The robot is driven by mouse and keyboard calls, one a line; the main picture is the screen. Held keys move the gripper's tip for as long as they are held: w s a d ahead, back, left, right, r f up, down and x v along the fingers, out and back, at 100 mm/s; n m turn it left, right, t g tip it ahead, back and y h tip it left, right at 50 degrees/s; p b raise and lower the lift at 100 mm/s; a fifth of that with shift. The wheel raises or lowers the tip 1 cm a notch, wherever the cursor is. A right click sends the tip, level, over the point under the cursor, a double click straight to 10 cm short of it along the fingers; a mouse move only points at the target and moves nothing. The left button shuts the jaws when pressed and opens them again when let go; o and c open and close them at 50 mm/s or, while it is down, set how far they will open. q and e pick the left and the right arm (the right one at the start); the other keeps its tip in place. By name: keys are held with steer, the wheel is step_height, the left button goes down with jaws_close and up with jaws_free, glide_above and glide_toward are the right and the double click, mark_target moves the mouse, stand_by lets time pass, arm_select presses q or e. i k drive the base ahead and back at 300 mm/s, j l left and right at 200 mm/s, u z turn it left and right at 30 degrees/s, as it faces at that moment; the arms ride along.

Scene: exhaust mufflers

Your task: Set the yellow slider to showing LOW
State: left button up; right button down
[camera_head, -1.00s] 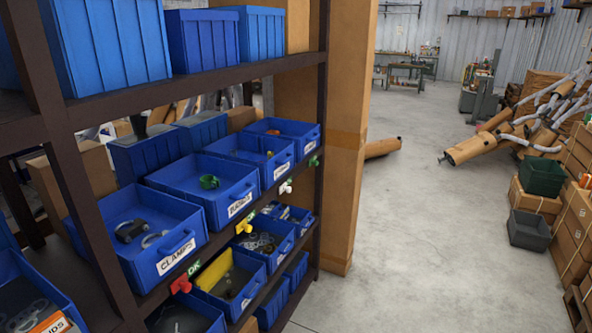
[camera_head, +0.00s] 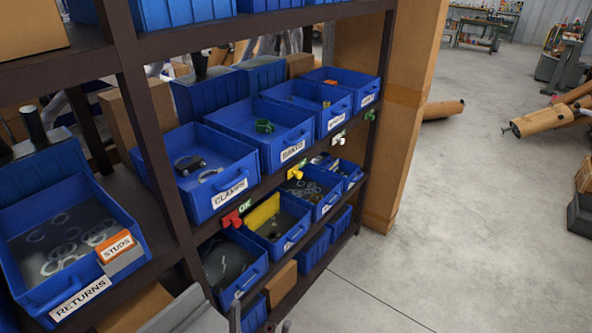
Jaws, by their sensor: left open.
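The yellow slider (camera_head: 294,174) sits on the dark shelf edge, below the second blue bin from the front in the middle row. No word beside it can be read at this size. My left gripper (camera_head: 262,317) shows only in part at the bottom edge of the head view, its two grey fingers apart and empty. It is below the yellow slider in the picture and well apart from it. My right gripper is not in view.
A red slider (camera_head: 232,218) with a green OK label (camera_head: 245,206) is nearer along the same edge. A white slider (camera_head: 338,139) and a green slider (camera_head: 370,115) are farther along. A RETURNS bin (camera_head: 75,290) stands at left.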

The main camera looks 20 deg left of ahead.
mark_target(294, 171)
steer(key=i+l, duration=0.4)
steer(key=i+l+u, duration=0.1)
steer(key=i+l, duration=0.3)
steer(key=l, duration=0.25)
